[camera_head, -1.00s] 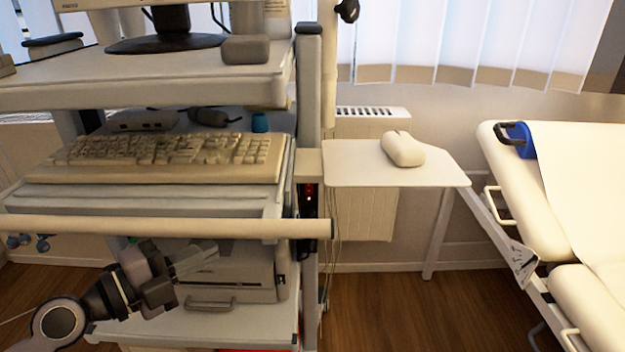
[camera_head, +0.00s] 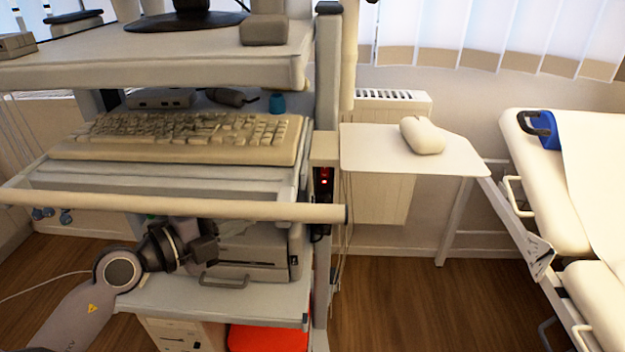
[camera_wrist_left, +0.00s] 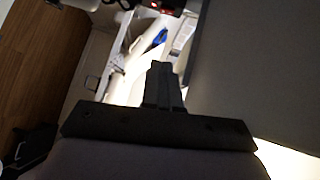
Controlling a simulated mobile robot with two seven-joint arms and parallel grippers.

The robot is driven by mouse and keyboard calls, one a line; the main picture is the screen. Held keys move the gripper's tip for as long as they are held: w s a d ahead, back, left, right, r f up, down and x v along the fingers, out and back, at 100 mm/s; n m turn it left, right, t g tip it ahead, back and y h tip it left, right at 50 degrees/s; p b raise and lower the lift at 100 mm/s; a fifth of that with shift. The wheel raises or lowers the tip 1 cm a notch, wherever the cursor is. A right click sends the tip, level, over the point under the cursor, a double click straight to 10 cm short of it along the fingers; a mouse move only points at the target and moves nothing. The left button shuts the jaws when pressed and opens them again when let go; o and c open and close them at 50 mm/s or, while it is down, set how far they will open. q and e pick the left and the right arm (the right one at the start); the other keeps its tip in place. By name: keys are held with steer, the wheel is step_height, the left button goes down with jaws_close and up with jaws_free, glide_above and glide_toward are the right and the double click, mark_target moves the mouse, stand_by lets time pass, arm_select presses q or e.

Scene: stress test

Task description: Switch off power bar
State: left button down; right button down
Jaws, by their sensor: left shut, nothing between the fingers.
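The power bar (camera_head: 323,184) is a narrow black strip with small red lights, mounted upright on the cart's right post. It hangs just below the cream block beside the side shelf. Its red lights also show at the top edge of the left wrist view (camera_wrist_left: 164,6). My left gripper (camera_head: 212,238) is below the cart's front rail, in front of the grey printer-like box, left of and lower than the power bar and apart from it. Its dark fingers (camera_wrist_left: 160,70) are together and empty in the left wrist view. My right gripper is in neither view.
The cream front rail (camera_head: 180,205) runs across above my left gripper and ends near the power bar. A white side shelf (camera_head: 385,165) holds a cream mouse. A padded bed (camera_head: 540,190) stands at right. Open floor lies between cart and bed.

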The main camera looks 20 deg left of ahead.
arm_select(q)
steer(key=b, duration=0.1)
glide_toward(327, 175)
steer(key=d, duration=0.4)
steer(key=shift+w+a+f+b, duration=0.1)
steer(key=shift+w+a+b, duration=0.2)
steer(key=shift+w, duration=0.55)
steer(key=shift+w+a+f+b, duration=0.15)
steer(key=shift+w+b, duration=0.3)
steer(key=shift+w, duration=0.4)
steer(key=shift+w+a+f+b, duration=0.1)
steer(key=shift+w+b, duration=0.25)
steer(key=shift+w, duration=0.5)
